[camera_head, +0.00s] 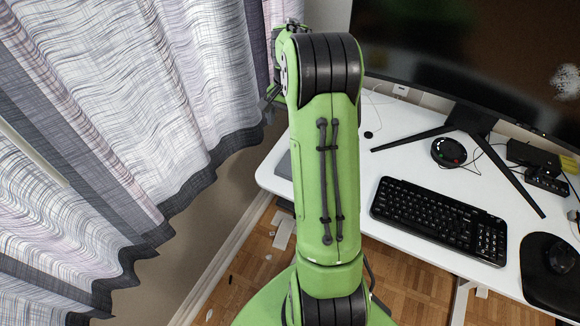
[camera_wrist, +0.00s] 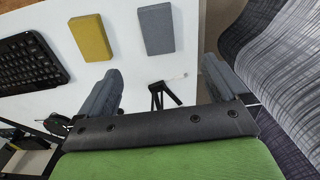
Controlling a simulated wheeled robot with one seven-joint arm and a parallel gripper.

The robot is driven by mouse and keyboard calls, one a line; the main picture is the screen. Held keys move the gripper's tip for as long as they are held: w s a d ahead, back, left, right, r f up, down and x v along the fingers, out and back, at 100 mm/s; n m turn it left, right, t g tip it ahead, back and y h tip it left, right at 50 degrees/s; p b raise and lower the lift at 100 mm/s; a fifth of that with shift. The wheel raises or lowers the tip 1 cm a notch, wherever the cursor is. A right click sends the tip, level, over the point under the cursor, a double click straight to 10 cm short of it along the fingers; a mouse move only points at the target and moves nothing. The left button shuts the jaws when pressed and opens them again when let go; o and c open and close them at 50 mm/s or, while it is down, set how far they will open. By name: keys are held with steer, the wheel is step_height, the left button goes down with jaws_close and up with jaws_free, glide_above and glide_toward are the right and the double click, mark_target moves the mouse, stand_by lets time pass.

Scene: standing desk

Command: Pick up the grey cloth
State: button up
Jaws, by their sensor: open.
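The grey cloth (camera_wrist: 155,29) is a flat, folded-looking grey rectangle lying on the white desk, near the top middle of the wrist view. In the head view a grey sliver (camera_head: 284,166), likely the same cloth, shows at the desk's left edge, mostly hidden by my arm. My gripper (camera_wrist: 160,84) is open, its two dark fingers spread wide at the lower middle of the wrist view. In the head view my gripper is mostly hidden behind my arm.
A yellow folded-looking rectangle (camera_wrist: 90,38) lies left of the cloth. A black keyboard (camera_head: 439,219) and a monitor stand (camera_head: 470,116) are on the white desk (camera_head: 400,150). Patterned curtains (camera_head: 120,100) hang close to the desk's left side.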

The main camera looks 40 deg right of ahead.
mark_target(283, 170)
step_height(283, 170, down, 17)
steer(key=b, duration=0.5)
steer(key=shift+s+d+r, duration=0.1)
steer(key=shift+s+r, duration=0.05)
steer(key=shift+r, duration=0.2)
steer(key=shift+c, duration=0.5)
steer(key=c, duration=1)
